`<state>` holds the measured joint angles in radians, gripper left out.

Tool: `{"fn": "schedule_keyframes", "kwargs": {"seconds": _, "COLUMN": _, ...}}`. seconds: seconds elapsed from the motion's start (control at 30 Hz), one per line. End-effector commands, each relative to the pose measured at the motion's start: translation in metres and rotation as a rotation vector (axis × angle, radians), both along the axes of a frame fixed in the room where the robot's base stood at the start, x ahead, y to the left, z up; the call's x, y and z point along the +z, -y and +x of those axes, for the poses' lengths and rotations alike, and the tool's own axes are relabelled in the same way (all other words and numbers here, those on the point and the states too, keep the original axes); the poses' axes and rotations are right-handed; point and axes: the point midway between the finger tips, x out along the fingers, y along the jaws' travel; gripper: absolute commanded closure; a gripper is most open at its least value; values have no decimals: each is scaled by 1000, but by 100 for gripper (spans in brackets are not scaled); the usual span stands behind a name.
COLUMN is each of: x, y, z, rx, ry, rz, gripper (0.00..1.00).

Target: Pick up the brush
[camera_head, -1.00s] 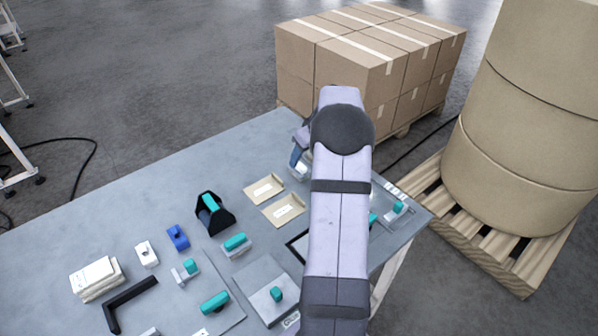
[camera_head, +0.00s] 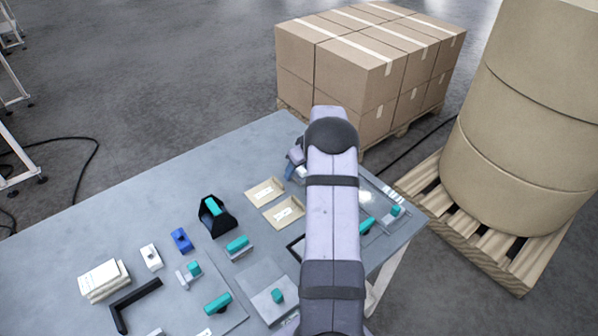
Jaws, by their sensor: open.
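Several teal-handled tools lie on the grey table (camera_head: 120,215). One with a teal handle over a pale strip (camera_head: 238,244) may be the brush, but I cannot tell for certain. Another teal-topped piece sits in a black holder (camera_head: 218,222). My gripper (camera_head: 292,172) is open at the far side of the table, past the two tan trays, and is mostly hidden by my arm. I see nothing held in it. It is apart from the teal-handled tool with the pale strip, up and to the right of it.
Two tan trays (camera_head: 265,191) lie left of my arm. A blue block (camera_head: 181,240), a white stack (camera_head: 103,280) and a black angle (camera_head: 133,301) lie at left. Stacked cartons (camera_head: 345,80) and big paper rolls (camera_head: 520,150) stand beyond the table. The table's far left is clear.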

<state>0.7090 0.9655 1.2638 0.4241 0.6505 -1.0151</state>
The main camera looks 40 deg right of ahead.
Motion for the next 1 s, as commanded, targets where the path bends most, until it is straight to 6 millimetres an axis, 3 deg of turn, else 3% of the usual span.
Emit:
{"fn": "schedule_keyframes", "kwargs": {"seconds": 0.23, "x": -1, "y": 0, "z": 0, "rx": 0, "ry": 0, "rz": 0, "gripper": 46}}
{"fn": "schedule_keyframes", "kwargs": {"seconds": 0.4, "x": -1, "y": 0, "z": 0, "rx": 0, "ry": 0, "rz": 0, "gripper": 87}}
{"fn": "schedule_keyframes", "kwargs": {"seconds": 0.43, "x": -1, "y": 0, "z": 0, "rx": 0, "ry": 0, "rz": 0, "gripper": 89}}
{"fn": "schedule_keyframes", "kwargs": {"seconds": 0.77, "x": 2, "y": 0, "z": 0, "rx": 0, "ry": 1, "rz": -1, "gripper": 90}}
{"fn": "schedule_keyframes", "kwargs": {"seconds": 1.0, "x": 28, "y": 1, "z": 1, "rx": 0, "ry": 4, "rz": -3, "gripper": 90}}
